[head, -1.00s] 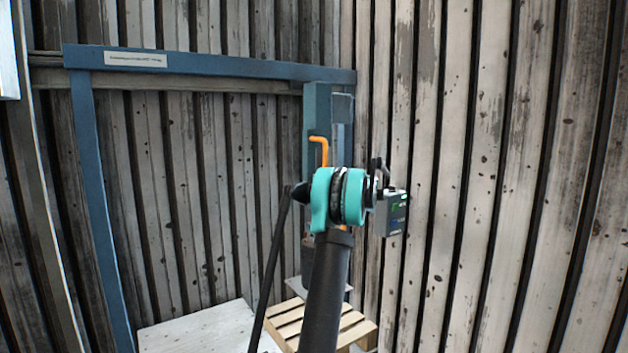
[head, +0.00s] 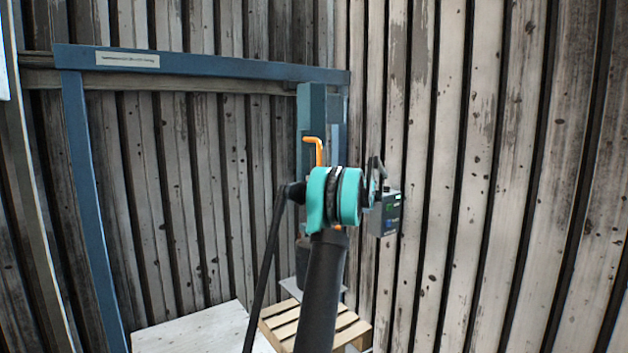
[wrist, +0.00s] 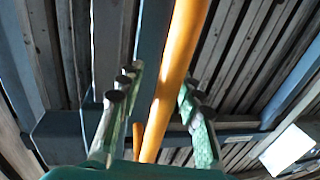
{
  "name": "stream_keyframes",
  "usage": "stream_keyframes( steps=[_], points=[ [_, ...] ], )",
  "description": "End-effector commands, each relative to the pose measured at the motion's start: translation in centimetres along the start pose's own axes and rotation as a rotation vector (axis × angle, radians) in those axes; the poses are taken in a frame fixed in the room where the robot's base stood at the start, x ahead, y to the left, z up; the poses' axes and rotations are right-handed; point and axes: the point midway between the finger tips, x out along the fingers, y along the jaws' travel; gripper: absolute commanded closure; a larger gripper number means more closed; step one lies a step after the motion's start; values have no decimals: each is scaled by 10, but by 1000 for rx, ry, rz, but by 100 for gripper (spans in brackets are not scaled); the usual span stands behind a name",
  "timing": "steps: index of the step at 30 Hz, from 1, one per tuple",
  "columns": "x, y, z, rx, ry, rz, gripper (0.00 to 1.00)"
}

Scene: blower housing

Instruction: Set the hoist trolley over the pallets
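The hoist trolley (head: 311,112) is a blue-grey upright box at the right end of the blue overhead beam (head: 200,66). An orange cranked handle (head: 313,140) sticks out from it. In the head view my teal wrist covers the lower handle and hides my fingers. In the wrist view my gripper (wrist: 160,82) has its fingers apart on either side of the orange handle (wrist: 180,50), with a gap showing at the left. A light wooden pallet (head: 345,325) stands on the floor below the trolley, partly behind my arm.
A blue post (head: 90,200) holds the beam's left end. A pale flat board or platform (head: 190,328) lies left of the pallet. A dark hanging piece (head: 303,255) shows beside my arm above the pallet. Plank walls (head: 480,180) close the back and right.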

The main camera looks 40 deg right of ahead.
Motion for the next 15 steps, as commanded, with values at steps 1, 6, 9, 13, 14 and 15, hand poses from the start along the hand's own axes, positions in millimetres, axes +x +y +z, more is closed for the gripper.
stream_keyframes(
  steps=[1, 6, 9, 13, 14, 15],
  points=[
    [-10, 1, 0, 0, 0, 3, 65],
    [-46, 1, 0, 0, 0, 4, 65],
    [-66, 2, 0, 0, 0, 4, 65],
    [-86, 1, 0, 0, 0, 3, 65],
    [-90, 1, 0, 0, 0, 3, 65],
    [-94, 1, 0, 0, 0, 3, 65]
  ],
)
